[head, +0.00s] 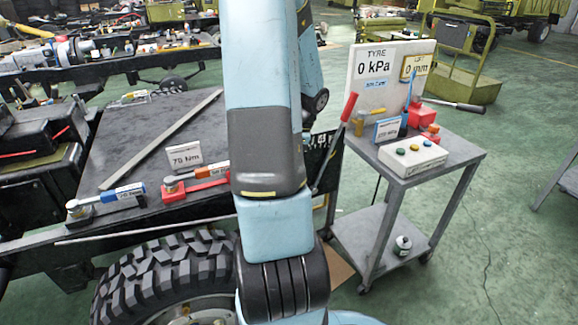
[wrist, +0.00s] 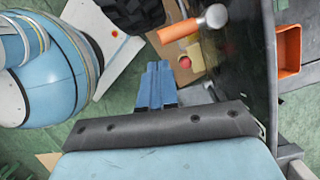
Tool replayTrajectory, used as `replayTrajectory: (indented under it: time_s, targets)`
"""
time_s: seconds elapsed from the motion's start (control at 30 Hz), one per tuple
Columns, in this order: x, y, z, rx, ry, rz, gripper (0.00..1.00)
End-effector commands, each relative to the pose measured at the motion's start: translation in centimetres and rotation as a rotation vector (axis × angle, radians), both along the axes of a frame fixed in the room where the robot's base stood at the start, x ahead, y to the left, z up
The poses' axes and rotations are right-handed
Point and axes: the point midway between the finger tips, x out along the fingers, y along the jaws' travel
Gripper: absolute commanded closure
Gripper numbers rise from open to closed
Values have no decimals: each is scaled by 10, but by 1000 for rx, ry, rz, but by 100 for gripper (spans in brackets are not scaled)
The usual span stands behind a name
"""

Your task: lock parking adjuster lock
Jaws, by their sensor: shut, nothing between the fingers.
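My gripper (wrist: 157,86) shows in the wrist view as two blue fingers side by side, shut with nothing between them. In the head view my arm fills the middle and the gripper cannot be made out. I cannot pick out the parking adjuster lock for sure in either view. Just beyond the fingers in the wrist view are a small red part (wrist: 185,62) and a yellow part beside it, apart from the fingertips. An orange-handled tool with a round metal head (wrist: 212,17) is above them.
A dark chassis plate (head: 135,150) with torque tools lies left of my arm, above a large tyre (head: 160,285). A red-handled lever (head: 349,106) stands right of my arm. A grey cart (head: 455,158) holds a button box (head: 412,156). An orange bin (wrist: 288,48) is at right.

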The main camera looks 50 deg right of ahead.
Motion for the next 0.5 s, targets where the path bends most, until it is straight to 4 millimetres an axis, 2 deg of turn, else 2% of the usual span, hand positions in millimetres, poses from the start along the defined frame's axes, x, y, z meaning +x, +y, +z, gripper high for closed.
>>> replayTrajectory:
  time_s: [0.1, 0.23, 0.5]
  targets:
    - [-2, -6, 22, -3, -3, 1, 100]
    - [-5, -9, 39, -1, -2, 0, 100]
    - [-7, -13, 55, 1, 1, 0, 100]
